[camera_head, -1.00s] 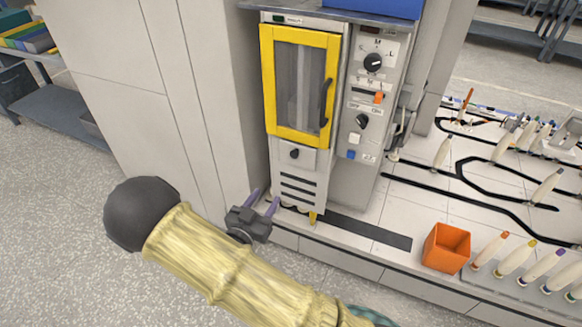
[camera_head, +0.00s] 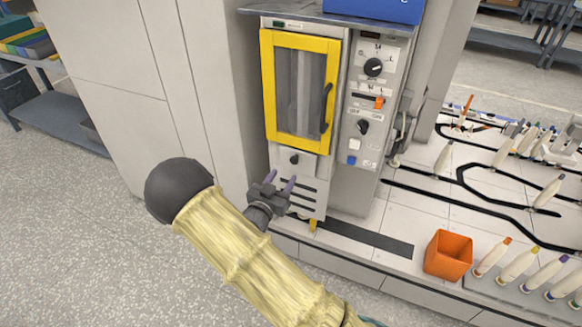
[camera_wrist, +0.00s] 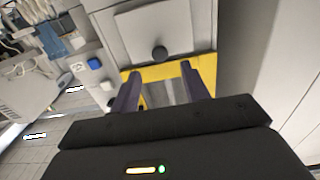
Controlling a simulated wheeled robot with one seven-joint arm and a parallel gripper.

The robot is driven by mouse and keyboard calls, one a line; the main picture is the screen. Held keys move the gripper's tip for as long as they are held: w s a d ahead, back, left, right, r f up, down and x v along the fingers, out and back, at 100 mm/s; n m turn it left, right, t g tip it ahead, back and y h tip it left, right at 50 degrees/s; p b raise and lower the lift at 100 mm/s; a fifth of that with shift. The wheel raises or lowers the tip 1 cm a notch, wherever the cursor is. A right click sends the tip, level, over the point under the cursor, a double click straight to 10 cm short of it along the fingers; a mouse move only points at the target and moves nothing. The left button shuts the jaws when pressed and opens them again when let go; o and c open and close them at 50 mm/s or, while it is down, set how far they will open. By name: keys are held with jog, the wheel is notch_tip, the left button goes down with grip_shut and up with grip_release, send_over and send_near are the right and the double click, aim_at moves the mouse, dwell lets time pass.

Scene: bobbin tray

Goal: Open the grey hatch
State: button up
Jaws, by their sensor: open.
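The grey hatch (camera_head: 308,164) is a small pale panel with a round black knob (camera_head: 294,160), set low on the machine under the yellow-framed door (camera_head: 332,62). It looks shut. In the wrist view the hatch (camera_wrist: 185,25) is at the top centre, its knob (camera_wrist: 160,53) at its lower edge there, and the yellow frame (camera_wrist: 205,66) lies beyond. My gripper (camera_head: 281,180) is open and empty, with two purple fingers pointing up at the machine just below the hatch.
A control panel (camera_head: 384,52) with dials stands right of the door. A tall pale cabinet wall (camera_head: 215,90) is close on the left. An orange bin (camera_head: 448,254) and several bobbins stand on the counter at right. Open floor lies at lower left.

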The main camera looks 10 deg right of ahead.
aim_at(293, 162)
jog(key=x, duration=0.6)
jog(key=shift+w+d+b, duration=0.25)
jog(key=shift+d+b, duration=0.05)
jog(key=shift+c, duration=0.3)
grip_shut()
